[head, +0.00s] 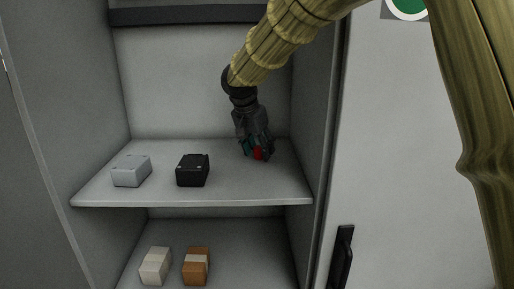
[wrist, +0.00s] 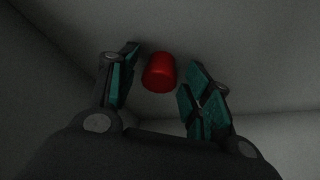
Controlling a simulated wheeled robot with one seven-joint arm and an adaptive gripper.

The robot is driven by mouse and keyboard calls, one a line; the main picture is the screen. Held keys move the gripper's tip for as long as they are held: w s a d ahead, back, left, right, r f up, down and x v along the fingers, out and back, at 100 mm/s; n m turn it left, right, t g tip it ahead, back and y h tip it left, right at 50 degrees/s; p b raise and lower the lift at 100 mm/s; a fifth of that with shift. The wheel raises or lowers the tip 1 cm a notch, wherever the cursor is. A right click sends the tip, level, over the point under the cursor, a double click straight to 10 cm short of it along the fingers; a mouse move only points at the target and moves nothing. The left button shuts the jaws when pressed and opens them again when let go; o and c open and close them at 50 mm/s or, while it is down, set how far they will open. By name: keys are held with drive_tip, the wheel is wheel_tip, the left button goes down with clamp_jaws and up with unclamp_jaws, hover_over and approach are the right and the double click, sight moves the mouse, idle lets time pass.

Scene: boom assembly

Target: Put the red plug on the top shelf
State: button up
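The red plug (head: 258,154) is at the right side of the upper visible shelf (head: 240,190), partly hidden by my gripper in the head view. In the wrist view the plug (wrist: 159,72) is a short red cylinder that appears to stand on the grey shelf surface. My gripper (head: 256,153) points down over the plug. In the wrist view its green-padded fingers (wrist: 160,75) are spread, one on each side of the plug, with gaps visible on both sides. The gripper is open and holds nothing.
A grey box (head: 131,171) and a black box (head: 193,170) sit left of the plug on the same shelf. A white box (head: 155,266) and an orange box (head: 197,266) are on the shelf below. Cabinet walls flank the shelf, and a dark bar (head: 185,15) crosses above.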

drive_tip(key=shift+r, duration=0.1)
drive_tip(key=b+v, duration=0.3)
drive_tip(key=v, duration=0.9)
